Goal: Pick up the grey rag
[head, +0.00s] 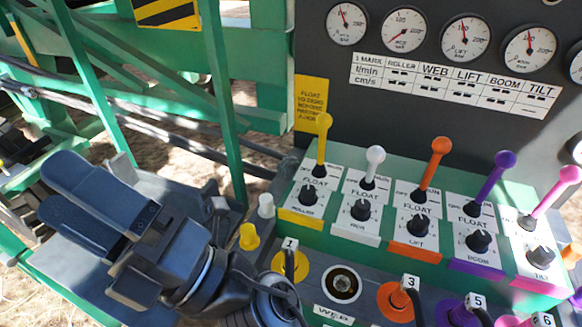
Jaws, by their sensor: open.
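My gripper (54,192) is at the lower left in the head view. Its two dark fingers point to the upper left, apart from each other, and no object shows between them. It is over or in front of a flat blue-grey surface (150,180). I cannot make out a grey rag as a separate thing; my gripper and wrist hide part of that surface.
A green console (375,235) with several coloured levers and knobs stands at the right, below a dark gauge panel (440,105). Coloured capped fittings (397,298) line the front. Green frame bars (222,100) and dark pipes (170,125) stand behind my gripper.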

